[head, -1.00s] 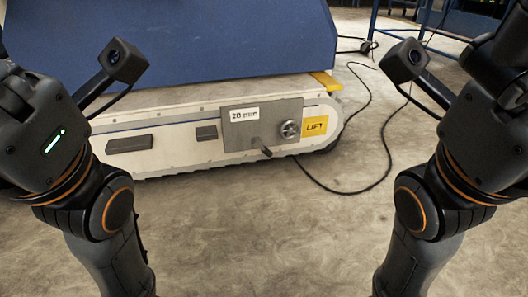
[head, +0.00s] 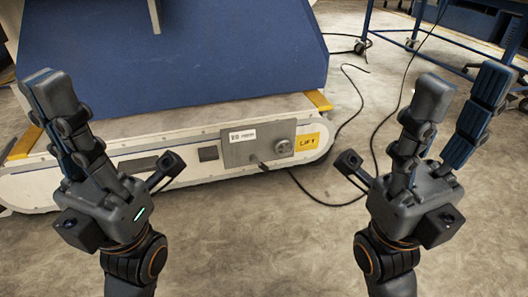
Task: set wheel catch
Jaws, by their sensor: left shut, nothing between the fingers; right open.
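A grey metal panel (head: 240,150) is set in the white side of a low wheeled base. It bears a white label reading about 20 mm (head: 242,135), a round knob (head: 284,147) at its right and a small dark lever (head: 262,166) at its lower edge. A yellow LIFT label (head: 307,142) is right of the panel. My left gripper (head: 42,84) is shut and empty, pointing up, left of the panel. My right gripper (head: 462,88) is open and empty, fingers spread upward, right of the panel. Neither touches the base.
A big blue housing (head: 200,60) stands on the white base (head: 215,178). A black cable (head: 348,120) lies on the floor to the right. A blue-framed table (head: 450,35) on castors stands at the back right. The floor in front is clear.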

